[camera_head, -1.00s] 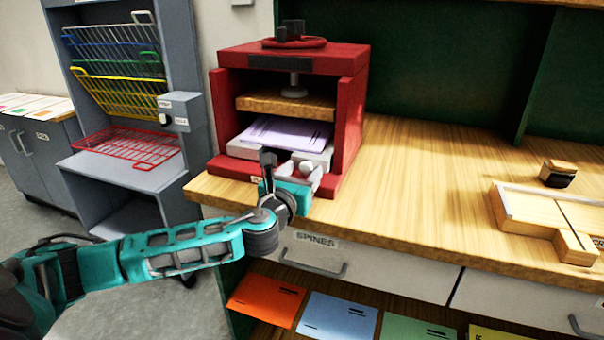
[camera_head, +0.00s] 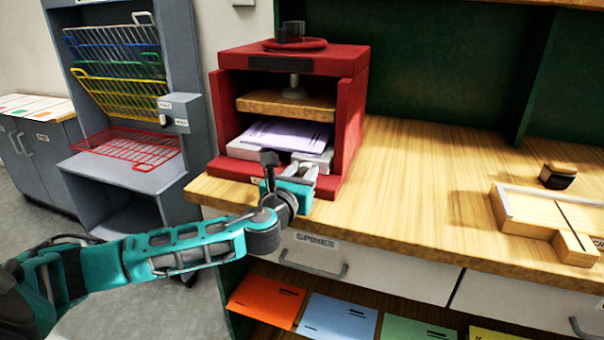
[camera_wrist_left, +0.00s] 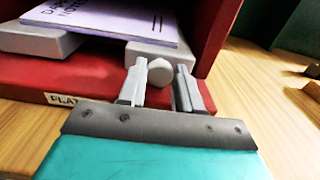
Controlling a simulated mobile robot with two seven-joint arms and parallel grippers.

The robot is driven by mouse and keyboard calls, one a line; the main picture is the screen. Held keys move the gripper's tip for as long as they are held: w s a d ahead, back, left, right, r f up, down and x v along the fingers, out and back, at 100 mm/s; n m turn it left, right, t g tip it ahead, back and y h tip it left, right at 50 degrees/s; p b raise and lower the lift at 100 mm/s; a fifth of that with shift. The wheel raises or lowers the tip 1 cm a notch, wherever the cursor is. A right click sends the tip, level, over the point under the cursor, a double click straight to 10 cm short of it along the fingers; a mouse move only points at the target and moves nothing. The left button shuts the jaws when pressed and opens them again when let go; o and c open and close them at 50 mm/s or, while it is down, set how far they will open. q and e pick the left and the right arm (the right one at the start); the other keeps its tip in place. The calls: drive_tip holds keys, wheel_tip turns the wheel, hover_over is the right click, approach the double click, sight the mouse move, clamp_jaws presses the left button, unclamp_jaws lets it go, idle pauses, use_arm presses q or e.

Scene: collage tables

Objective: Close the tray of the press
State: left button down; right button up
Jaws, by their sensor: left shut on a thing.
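The red press (camera_head: 354,110) stands on the wooden bench, with a wooden platen (camera_head: 285,104) raised above its opening. Its light grey tray (camera_head: 243,150) lies in the lower opening, carrying a purple sheet or booklet (camera_head: 288,133). In the left wrist view the tray's front (camera_wrist_left: 150,54) sits just behind the press's red base edge. My left gripper (camera_head: 303,171) is at the front right of the press. In the left wrist view its fingers (camera_wrist_left: 160,88) are closed around a pale round knob (camera_wrist_left: 161,70) at the tray's front. My right gripper is not in view.
A grey rack with coloured wire baskets (camera_head: 125,90) stands left of the press. A wooden jig (camera_head: 540,222) and a small dark block (camera_head: 558,175) lie on the bench (camera_head: 430,190) at the right. The bench between is clear.

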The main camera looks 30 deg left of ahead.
sight(309, 164)
use_arm(q)
drive_tip(key=x, duration=0.4)
drive_tip(key=shift+r, duration=0.15)
drive_tip(key=shift+a, duration=0.1)
drive_tip(key=c, duration=1.2)
unclamp_jaws()
drive_tip(key=shift+c, duration=0.2)
drive_tip(key=o, duration=0.3)
drive_tip(key=shift+w, duration=0.25)
drive_tip(key=shift+o, duration=0.8)
drive_tip(key=shift+s, duration=0.1)
